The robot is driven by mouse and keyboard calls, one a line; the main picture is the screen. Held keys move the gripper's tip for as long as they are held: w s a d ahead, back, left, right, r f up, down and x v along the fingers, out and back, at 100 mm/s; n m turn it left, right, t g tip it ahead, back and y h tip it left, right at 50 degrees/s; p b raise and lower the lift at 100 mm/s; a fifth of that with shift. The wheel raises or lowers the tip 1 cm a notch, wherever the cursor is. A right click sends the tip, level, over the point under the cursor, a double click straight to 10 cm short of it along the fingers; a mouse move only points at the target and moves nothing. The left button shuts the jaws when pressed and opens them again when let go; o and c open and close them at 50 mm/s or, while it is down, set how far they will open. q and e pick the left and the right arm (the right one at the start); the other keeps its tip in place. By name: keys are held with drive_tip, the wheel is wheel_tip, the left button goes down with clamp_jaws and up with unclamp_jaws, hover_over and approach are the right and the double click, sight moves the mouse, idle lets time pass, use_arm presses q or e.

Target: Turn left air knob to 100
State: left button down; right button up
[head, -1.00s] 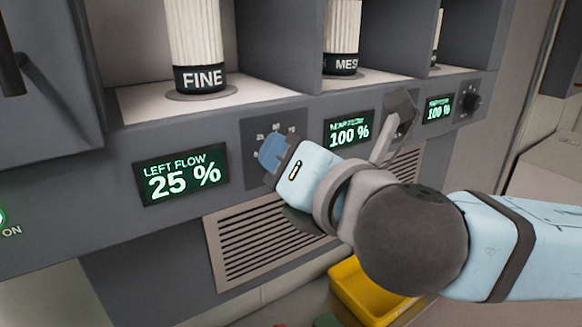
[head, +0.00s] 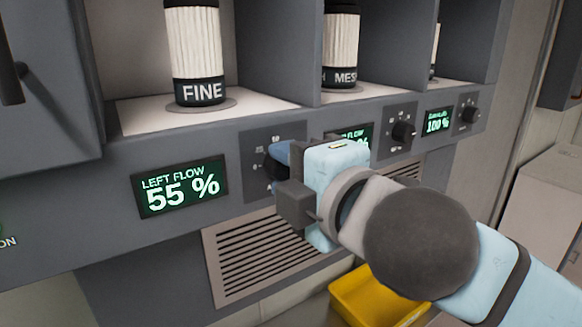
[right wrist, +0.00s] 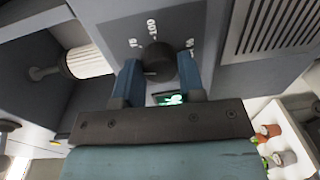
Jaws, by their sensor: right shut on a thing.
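The left air knob (right wrist: 160,65) is a dark round knob on the grey panel, between the two blue fingers of my right gripper (right wrist: 160,82) in the right wrist view. In the head view my right gripper (head: 277,165) is at the left knob's dial plate and hides most of the knob. It is shut on the knob. The left flow display (head: 180,187) beside it reads 55 %. My left gripper is not in view.
The middle knob (head: 403,132) and right knob (head: 469,114) sit farther right on the panel. The right display (head: 438,122) reads 100 %; my gripper partly covers the middle one. A vent grille (head: 240,262) and yellow bin (head: 365,298) are below.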

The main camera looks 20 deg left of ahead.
use_arm(q)
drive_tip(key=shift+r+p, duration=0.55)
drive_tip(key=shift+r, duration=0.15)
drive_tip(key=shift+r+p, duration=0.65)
drive_tip(key=shift+p, duration=0.1)
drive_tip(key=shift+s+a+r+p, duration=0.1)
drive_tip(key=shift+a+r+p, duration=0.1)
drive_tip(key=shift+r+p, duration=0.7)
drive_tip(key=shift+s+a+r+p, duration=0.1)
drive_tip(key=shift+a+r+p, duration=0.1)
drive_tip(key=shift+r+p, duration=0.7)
use_arm(e)
drive_tip(key=shift+w+d+r+m+y, duration=0.1)
drive_tip(key=shift+m+y, duration=0.15)
drive_tip(key=shift+m, duration=3.5)
drive_tip(key=shift+r+m+y, duration=0.1)
drive_tip(key=shift+m+y, duration=0.15)
drive_tip(key=shift+m, duration=3.5)
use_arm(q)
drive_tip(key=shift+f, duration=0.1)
use_arm(e)
drive_tip(key=o, duration=0.8)
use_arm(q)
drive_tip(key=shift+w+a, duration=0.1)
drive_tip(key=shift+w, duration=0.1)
use_arm(e)
drive_tip(key=shift+o, duration=0.6)
drive_tip(key=shift+f, duration=0.15)
